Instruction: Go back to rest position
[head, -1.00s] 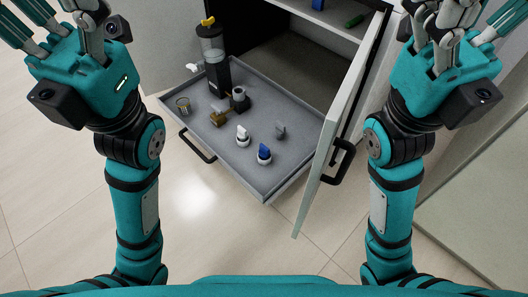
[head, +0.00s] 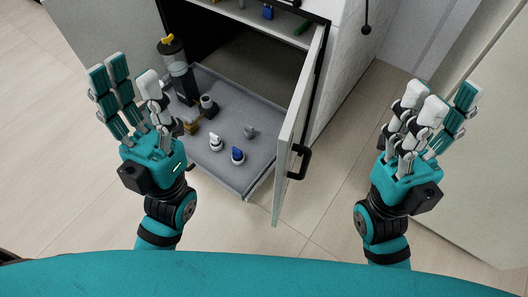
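My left gripper (head: 138,100), a teal and white hand, is raised at the left of the head view with its fingers spread and nothing in it. It covers the left side of the pulled-out grey drawer (head: 236,181). My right gripper (head: 432,120) is raised at the right, over bare floor and apart from the cabinet. Its fingers are partly extended and apart, and I see nothing held.
The drawer holds a dark coffee grinder (head: 180,73), a blue-topped piece (head: 237,155), a white one (head: 215,141) and other small items. The cabinet door (head: 297,125) stands open with a black handle (head: 300,161). Pale floor (head: 300,250) is free in front.

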